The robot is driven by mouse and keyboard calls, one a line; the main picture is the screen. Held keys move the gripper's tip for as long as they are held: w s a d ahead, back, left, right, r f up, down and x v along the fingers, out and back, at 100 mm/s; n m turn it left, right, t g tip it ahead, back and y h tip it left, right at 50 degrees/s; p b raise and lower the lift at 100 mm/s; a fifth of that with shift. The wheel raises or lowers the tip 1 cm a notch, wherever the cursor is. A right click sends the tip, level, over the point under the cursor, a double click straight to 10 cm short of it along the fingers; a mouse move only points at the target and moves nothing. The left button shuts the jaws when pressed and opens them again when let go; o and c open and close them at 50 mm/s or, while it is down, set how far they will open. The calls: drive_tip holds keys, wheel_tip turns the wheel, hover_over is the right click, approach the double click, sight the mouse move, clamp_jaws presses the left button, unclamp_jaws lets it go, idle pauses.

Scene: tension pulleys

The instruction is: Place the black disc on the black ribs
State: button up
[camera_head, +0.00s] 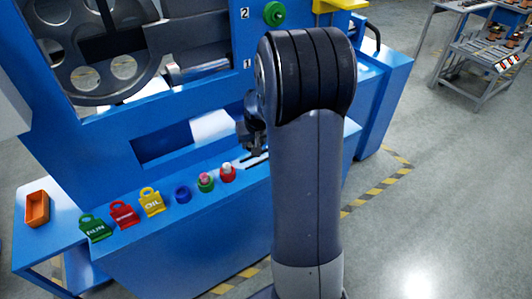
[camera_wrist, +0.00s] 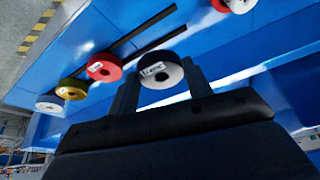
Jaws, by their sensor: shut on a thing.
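In the wrist view my gripper (camera_wrist: 159,82) is shut on the black disc (camera_wrist: 163,58), a dark-rimmed disc with a pale face and a small white label. The disc sits between the two fingers. The black ribs (camera_wrist: 131,38) are two thin dark parallel strips on the blue surface, just behind the disc in that view. The disc overlaps the end of a strip in the picture; I cannot tell whether they touch. In the head view my gripper (camera_head: 252,142) is mostly hidden by my arm, above the blue ledge near the dark strips (camera_head: 254,158). The disc cannot be made out there.
Red (camera_wrist: 104,67) and yellow (camera_wrist: 72,90) discs lie near the ribs in the wrist view. An orange bin (camera_head: 37,208) stands left.

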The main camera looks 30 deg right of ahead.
sight(255, 163)
drive_tip(key=shift+f+b, duration=0.3)
drive_tip(key=shift+f, duration=2.65)
drive_tip(key=shift+f, duration=0.2)
drive_tip(key=o, duration=1.2)
drive_tip(key=shift+r, duration=0.15)
drive_tip(key=shift+r, duration=0.25)
drive_tip(key=p+v, duration=0.1)
drive_tip(key=v, duration=1)
drive_tip(key=shift+s+r, duration=0.25)
drive_tip(key=shift+s, duration=0.1)
drive_tip(key=shift+a, duration=0.1)
